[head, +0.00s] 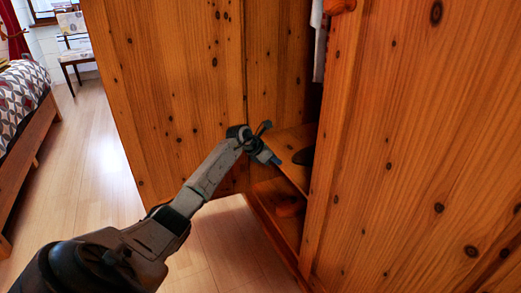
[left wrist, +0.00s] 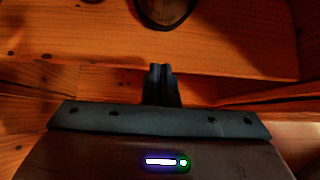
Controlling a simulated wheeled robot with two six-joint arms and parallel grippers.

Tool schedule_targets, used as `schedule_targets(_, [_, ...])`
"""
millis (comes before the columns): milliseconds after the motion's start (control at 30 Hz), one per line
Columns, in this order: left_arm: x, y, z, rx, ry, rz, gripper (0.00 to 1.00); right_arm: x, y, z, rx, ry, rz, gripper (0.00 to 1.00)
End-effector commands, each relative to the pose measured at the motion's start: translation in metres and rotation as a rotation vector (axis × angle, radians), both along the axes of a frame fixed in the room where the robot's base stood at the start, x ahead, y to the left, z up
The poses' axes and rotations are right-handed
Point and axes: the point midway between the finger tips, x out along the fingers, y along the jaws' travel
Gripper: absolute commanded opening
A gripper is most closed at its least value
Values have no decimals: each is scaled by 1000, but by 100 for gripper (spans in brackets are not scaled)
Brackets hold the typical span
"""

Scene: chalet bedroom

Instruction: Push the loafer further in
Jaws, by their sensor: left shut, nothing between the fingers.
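The loafer (head: 303,157) is a dark shoe on the upper shelf (head: 284,143) inside the wooden wardrobe, partly hidden by the wardrobe's right side. In the left wrist view the rounded end of the loafer (left wrist: 167,13) shows at the top edge, and the rest of it is cut off. My left gripper (head: 275,160) is at the wardrobe opening, close to the loafer. In the left wrist view its fingers (left wrist: 161,72) are shut together and empty, pointing at the shoe with a strip of bare shelf between. My right gripper is not in view.
The open wardrobe door (head: 180,90) stands left of my arm, and a large wooden panel (head: 430,150) closes off the right. White cloth (head: 318,45) hangs above. A bed (head: 22,110) stands far left, with clear floor beside it.

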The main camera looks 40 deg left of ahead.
Motion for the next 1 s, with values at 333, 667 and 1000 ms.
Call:
schedule_targets(333, [-36, 16, 41, 5, 2, 0, 0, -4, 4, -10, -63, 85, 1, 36])
schedule_targets(667, [-54, 22, 57, 1, 2, 0, 0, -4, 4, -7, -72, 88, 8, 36])
schedule_targets(1000, [-47, -10, 55, -92, -79, -3, 0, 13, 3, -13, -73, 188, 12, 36])
